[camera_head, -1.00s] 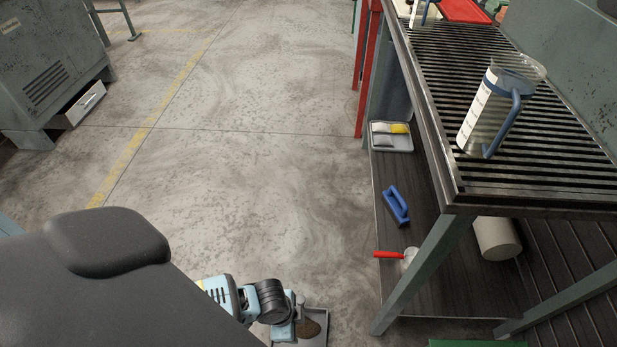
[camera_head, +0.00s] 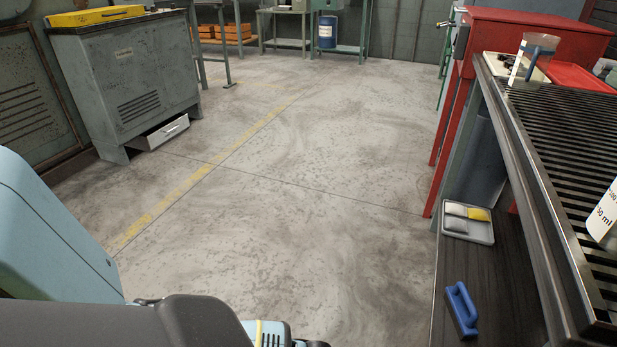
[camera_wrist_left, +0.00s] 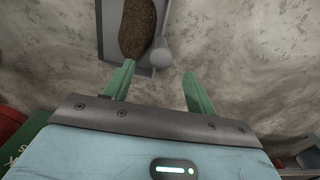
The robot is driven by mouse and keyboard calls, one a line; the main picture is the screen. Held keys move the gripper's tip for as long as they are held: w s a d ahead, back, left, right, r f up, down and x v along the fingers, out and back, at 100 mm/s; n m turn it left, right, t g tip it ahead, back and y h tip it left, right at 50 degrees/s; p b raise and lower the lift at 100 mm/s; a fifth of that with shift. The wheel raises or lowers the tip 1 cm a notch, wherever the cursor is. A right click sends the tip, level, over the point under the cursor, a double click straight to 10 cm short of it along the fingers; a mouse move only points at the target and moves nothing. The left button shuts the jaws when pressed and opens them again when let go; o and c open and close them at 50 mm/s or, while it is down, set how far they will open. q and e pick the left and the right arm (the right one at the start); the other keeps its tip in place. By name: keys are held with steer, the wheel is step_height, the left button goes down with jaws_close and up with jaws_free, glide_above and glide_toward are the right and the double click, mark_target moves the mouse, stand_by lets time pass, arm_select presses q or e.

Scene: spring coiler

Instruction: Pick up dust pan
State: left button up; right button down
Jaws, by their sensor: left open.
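The dust pan (camera_wrist_left: 108,32) shows at the top of the left wrist view as a grey tray with a brown heap (camera_wrist_left: 138,28) lying in it. A rounded grey part, perhaps its handle (camera_wrist_left: 160,54), points toward my jaws. My left gripper (camera_wrist_left: 158,84) is open, with its two green fingers apart and nothing between them. The rounded part lies just beyond the fingertips, roughly in line with the gap; how far off I cannot tell. In the head view the dust pan and both gripper jaws are out of frame.
A bench (camera_head: 540,150) with a slatted top stands at right. Its lower shelf holds a blue-handled brush (camera_head: 462,308) and a tray of pads (camera_head: 468,222). A red stand (camera_head: 450,130) is behind. A grey cabinet (camera_head: 125,85) is at left. The middle floor is clear.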

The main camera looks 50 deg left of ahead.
arm_select(q)
steer(key=shift+s+a+f+b, duration=0.1)
steer(key=shift+f+b, duration=0.65)
steer(key=shift+f, duration=0.45)
steer(key=shift+a+f+b, duration=0.1)
steer(key=shift+f+b, duration=0.6)
steer(key=shift+f, duration=0.5)
steer(key=shift+f+b, duration=0.35)
steer(key=shift+f, duration=0.2)
steer(key=shift+r, duration=0.1)
steer(key=shift+c, duration=0.9)
jaws_close()
